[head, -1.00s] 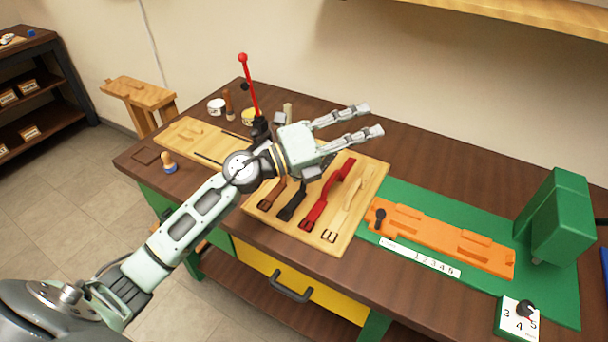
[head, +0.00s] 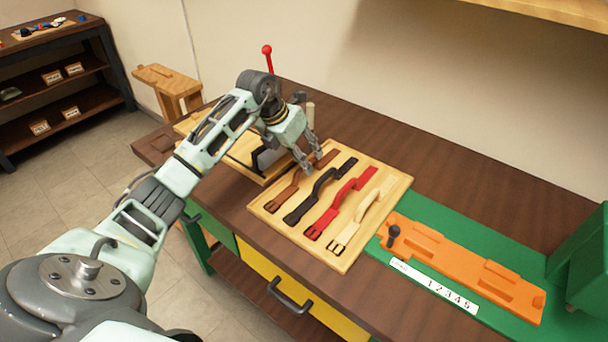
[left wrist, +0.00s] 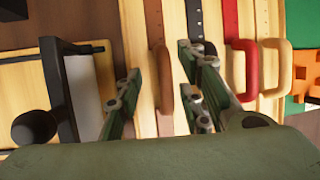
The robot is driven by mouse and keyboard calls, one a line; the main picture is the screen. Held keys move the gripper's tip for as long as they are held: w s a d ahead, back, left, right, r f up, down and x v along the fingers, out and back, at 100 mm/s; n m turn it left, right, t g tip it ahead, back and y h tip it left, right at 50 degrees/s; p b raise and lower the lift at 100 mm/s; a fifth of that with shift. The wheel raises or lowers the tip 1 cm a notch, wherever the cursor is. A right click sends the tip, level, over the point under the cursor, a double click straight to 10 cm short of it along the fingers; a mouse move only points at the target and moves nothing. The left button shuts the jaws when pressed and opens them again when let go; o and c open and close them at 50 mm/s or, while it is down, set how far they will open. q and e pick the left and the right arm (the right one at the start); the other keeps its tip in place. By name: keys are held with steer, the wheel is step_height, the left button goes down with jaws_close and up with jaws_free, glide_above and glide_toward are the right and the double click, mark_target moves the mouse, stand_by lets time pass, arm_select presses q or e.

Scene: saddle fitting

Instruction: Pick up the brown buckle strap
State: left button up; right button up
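The brown buckle strap (head: 284,196) lies leftmost of several straps on a light wooden board (head: 395,187). It has a raised loop, and its buckle is at the near end. My left gripper (head: 311,162) points down over the strap's far half, which it partly hides. In the left wrist view the strap (left wrist: 162,85) runs between the two spread fingers of the gripper (left wrist: 163,85), with space on both sides. The gripper is open and empty. I cannot tell how far its tips are above the board. My right gripper is not in view.
Black (head: 300,212), red (head: 319,226) and cream (head: 347,233) straps lie to the right on the board. A dark upright piece with a grey plate (head: 268,158) stands close left of the gripper. An orange fixture (head: 465,265) lies on a green base further right.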

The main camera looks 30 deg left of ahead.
mark_target(309, 161)
arm_select(q)
steer(key=shift+d+p+x, duration=0.2)
steer(key=shift+p+x, duration=0.1)
steer(key=shift+x, duration=1.55)
steer(key=shift+r, duration=0.1)
jaws_close()
